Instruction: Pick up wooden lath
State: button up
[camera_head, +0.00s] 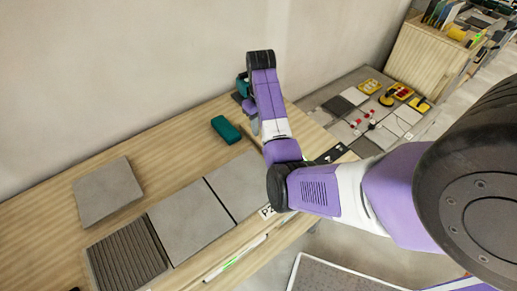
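I cannot make out a separate wooden lath; it may be behind my arm or blend with the pale wooden worktop (165,142). My gripper (249,108) is low over the far right part of the worktop, close to its surface. It is small and mostly covered by my purple forearm, so its fingers and anything between them cannot be made out.
Grey tiles (190,220) and a ribbed dark tile (127,257) line the front of the worktop. A loose grey tile (107,191) and a teal block (226,130) lie behind. Tiles with red and yellow tools (387,99) are at right.

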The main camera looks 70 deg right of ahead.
jog(key=f, duration=0.5)
jog(key=f+p, duration=0.1)
jog(key=f, duration=0.1)
jog(key=shift+s+a+f, duration=0.1)
jog(key=shift+s+f, duration=0.1)
jog(key=shift+s, duration=0.05)
jog(key=shift+c, duration=0.4)
grip_shut()
